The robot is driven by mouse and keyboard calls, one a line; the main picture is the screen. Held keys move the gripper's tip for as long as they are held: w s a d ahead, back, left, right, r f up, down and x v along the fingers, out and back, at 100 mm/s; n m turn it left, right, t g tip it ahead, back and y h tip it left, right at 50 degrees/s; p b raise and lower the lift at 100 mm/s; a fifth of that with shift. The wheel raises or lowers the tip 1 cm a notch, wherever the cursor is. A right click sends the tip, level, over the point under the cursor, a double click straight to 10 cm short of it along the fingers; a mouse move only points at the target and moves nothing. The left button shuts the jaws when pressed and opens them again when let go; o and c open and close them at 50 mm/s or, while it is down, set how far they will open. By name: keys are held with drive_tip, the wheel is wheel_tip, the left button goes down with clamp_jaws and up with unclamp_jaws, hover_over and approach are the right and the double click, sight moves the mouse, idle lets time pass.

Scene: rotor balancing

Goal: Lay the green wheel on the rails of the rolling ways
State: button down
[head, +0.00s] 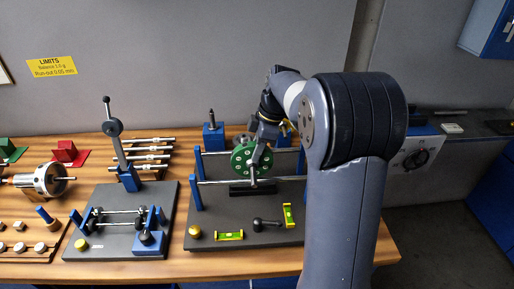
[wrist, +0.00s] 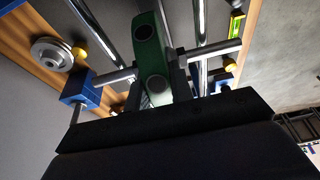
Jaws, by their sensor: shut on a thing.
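The green wheel (head: 245,159) is upright between the two rails of the rolling ways, with dark holes in its face. In the wrist view the wheel (wrist: 151,48) shows edge-on with a grey shaft (wrist: 115,77) through it, reaching out to both sides. My gripper (head: 262,141) is shut on the wheel assembly from above; the jaws are partly hidden. The front rail (head: 220,183) and back rail (head: 222,152) run between blue posts. In the wrist view a chrome rail (wrist: 200,38) passes close to the shaft. I cannot tell whether the shaft touches the rails.
The rolling ways' dark base (head: 205,220) carries a yellow-green level (head: 229,236), a second level (head: 289,215) and a black-knobbed handle (head: 266,223). Left is another dark plate (head: 115,190) with a lever stand (head: 118,150). Several rods (head: 150,155) lie on a rack behind it.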

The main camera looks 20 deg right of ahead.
drive_tip(key=shift+f, duration=0.2)
drive_tip(key=c, duration=1.2)
unclamp_jaws()
drive_tip(key=shift+f, duration=0.1)
drive_tip(key=shift+c, duration=0.3)
wheel_tip(320, 180, up, 9)
drive_tip(key=p, duration=0.6)
drive_tip(key=shift+f+b, duration=3.1)
drive_tip(key=shift+f, duration=1.2)
drive_tip(key=shift+r, duration=0.1)
wheel_tip(320, 180, up, 12)
drive_tip(key=p, duration=0.9)
